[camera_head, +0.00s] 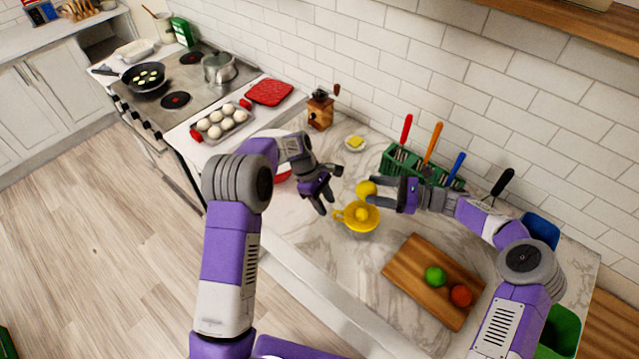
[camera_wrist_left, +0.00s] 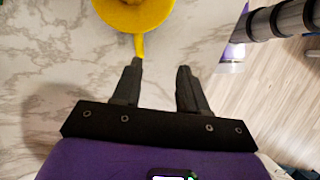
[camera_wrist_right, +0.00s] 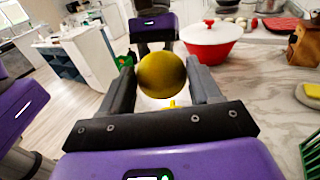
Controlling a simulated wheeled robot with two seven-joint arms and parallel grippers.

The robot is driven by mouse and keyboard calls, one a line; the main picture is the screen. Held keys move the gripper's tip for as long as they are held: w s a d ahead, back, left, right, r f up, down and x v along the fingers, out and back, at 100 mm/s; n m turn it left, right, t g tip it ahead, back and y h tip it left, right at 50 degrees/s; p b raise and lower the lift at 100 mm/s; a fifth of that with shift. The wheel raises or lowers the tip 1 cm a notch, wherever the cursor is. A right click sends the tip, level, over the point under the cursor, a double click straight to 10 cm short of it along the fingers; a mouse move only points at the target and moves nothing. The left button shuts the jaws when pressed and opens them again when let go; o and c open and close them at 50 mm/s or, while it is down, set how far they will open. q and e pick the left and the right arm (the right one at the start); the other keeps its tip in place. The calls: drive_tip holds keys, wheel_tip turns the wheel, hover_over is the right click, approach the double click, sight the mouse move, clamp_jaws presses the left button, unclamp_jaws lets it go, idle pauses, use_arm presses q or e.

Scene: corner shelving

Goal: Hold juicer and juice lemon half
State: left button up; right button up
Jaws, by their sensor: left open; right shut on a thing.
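The yellow juicer (camera_head: 348,225) sits on the marble counter, its handle pointing left in the head view. My left gripper (camera_head: 331,190) is open and empty just beside the handle. In the left wrist view the juicer (camera_wrist_left: 133,14) is at the top, and its handle tip is close to one finger of the left gripper (camera_wrist_left: 159,68). My right gripper (camera_head: 374,191) is shut on the yellow lemon half (camera_head: 366,189), held above and slightly behind the juicer. In the right wrist view the lemon half (camera_wrist_right: 162,75) shows its round side between the fingers; its cut face is hidden.
A cutting board (camera_head: 420,287) with a green and a red-orange fruit lies front right. A green rack (camera_head: 402,160) with coloured-handled utensils stands behind my right gripper. A red pot (camera_wrist_right: 212,40) with a white lid stands near my left arm. Counter left of the board is clear.

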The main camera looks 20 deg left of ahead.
sight(355, 217)
use_arm(q)
drive_tip(key=w+a+r, duration=0.2)
drive_tip(key=w+r, duration=0.1)
drive_tip(key=x, duration=1.1)
drive_tip(key=shift+w+a+f, duration=0.2)
drive_tip(key=shift+w+f, duration=0.05)
drive_tip(key=shift+f, duration=0.1)
clamp_jaws()
drive_tip(key=shift+c, duration=0.4)
unclamp_jaws()
clamp_jaws()
